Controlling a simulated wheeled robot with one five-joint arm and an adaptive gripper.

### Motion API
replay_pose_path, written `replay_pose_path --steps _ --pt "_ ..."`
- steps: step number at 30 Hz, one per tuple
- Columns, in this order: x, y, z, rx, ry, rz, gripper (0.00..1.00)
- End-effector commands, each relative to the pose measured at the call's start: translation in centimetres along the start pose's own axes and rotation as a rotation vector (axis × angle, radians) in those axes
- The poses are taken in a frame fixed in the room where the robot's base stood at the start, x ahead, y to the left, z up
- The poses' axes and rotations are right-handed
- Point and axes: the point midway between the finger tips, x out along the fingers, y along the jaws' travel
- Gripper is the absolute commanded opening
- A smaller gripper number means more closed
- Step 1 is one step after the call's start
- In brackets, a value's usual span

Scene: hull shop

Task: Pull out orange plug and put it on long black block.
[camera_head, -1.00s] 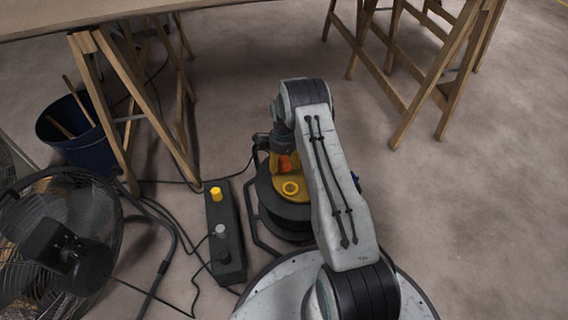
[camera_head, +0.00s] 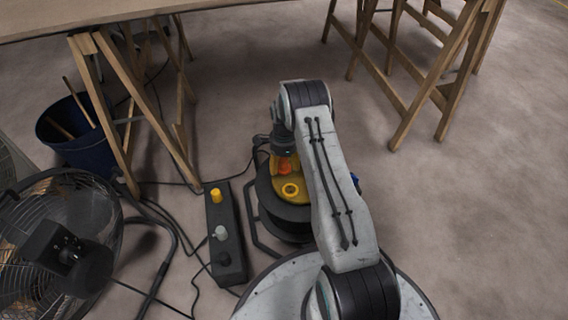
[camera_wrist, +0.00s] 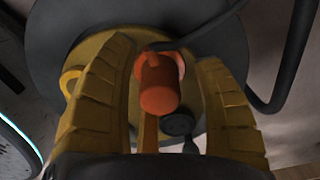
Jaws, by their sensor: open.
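The orange plug (camera_wrist: 160,88) stands out of a yellow-topped black cable reel (camera_head: 297,213). In the wrist view it lies between the two yellow fingers of my gripper (camera_wrist: 165,100), which are open with a finger on either side. I cannot tell whether either finger touches it. In the head view the plug (camera_head: 285,166) shows as a small orange patch, partly hidden by my wrist. The long black block (camera_head: 226,236) lies on the floor left of the reel. It carries a yellow plug (camera_head: 215,195) at its far end and a grey plug (camera_head: 221,232) near its middle.
A black fan (camera_head: 62,245) stands at the left, with loose cables between it and the block. A blue bucket (camera_head: 80,150) and a wooden trestle (camera_head: 150,110) are behind. A black tubular frame surrounds the reel. The floor at the right is clear.

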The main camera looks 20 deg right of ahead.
Motion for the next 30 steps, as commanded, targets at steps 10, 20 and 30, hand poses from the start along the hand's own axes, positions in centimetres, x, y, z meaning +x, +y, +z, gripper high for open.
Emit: replay_pose_path --steps 10,20,30 --pt "0.00 0.00 0.00 0.000 0.000 0.000 0.38" --pt "0.01 0.00 0.00 0.000 0.000 0.000 0.09" --pt "-0.05 0.01 0.00 0.000 0.000 0.000 0.00"
